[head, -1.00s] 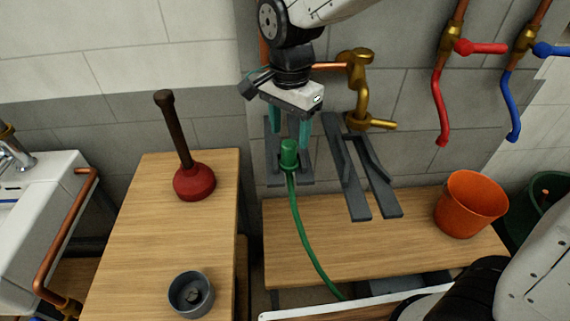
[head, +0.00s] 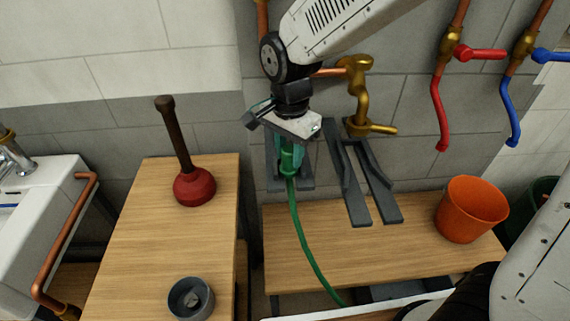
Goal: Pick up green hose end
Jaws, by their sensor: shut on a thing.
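The green hose end (head: 288,160) stands upright at a dark grey holder (head: 306,182) against the wall, above the right wooden bench. Its green hose (head: 303,238) hangs down from it across the bench and past its front edge. My gripper (head: 291,152) points down from above, with its teal fingers around the hose end, shut on it. The gripper body hides the top of the hose end and part of the holder.
A brass tap (head: 360,95) is on the wall close right of my gripper. Dark grey brackets (head: 358,185) stand beside the holder. An orange bucket (head: 470,210) sits at the bench's right. A plunger (head: 193,187) and a grey cup (head: 190,299) stand on the left bench.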

